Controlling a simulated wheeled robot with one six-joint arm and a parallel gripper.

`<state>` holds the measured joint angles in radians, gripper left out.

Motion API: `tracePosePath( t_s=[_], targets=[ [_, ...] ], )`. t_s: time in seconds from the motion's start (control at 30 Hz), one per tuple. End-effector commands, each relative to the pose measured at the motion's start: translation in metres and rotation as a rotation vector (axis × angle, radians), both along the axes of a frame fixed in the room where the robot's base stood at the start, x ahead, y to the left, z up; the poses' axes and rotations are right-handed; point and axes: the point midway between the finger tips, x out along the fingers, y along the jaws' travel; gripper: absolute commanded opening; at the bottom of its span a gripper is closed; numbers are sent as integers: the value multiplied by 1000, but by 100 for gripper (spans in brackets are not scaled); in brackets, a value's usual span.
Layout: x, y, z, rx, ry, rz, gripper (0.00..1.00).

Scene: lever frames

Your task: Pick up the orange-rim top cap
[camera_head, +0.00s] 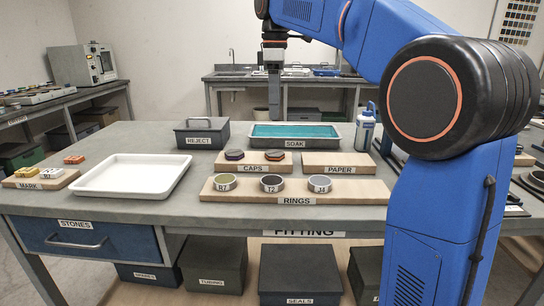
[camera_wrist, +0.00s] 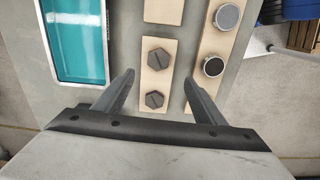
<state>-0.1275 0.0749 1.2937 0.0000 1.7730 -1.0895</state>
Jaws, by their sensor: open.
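Two dark hexagonal slotted caps lie on the wooden CAPS board (camera_head: 262,168). The left cap (camera_head: 234,154) shows orange and purplish edge tones in the head view, and the right cap (camera_head: 274,155) shows a brownish-orange edge. Which one has the orange rim is not certain at this size. In the wrist view both caps look grey from above: one farther up (camera_wrist: 159,59), one nearer the gripper (camera_wrist: 155,99). My gripper (camera_wrist: 160,77) is open and empty, its fingers apart on either side of the board in that view. In the head view my gripper (camera_head: 274,110) hangs high above the table's back.
A teal SOAK tray (camera_head: 337,143) and a dark REJECT box (camera_head: 202,141) stand behind the caps. The RINGS board (camera_head: 238,197) with 3 rings is in front, the bare PAPER board (camera_head: 338,158) to the right. A white tray (camera_head: 183,163) sits left.

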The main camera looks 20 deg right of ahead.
Motion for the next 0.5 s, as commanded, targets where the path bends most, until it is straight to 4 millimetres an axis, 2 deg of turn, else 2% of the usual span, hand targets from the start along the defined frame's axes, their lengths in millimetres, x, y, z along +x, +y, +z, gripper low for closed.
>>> tracePosePath(
  t_s=[0.3, 0.5],
  targets=[
    [-1, 0, -56, 0, 2, -1, 64],
    [0, 0, -76, 0, 1, -1, 64]
  ],
)
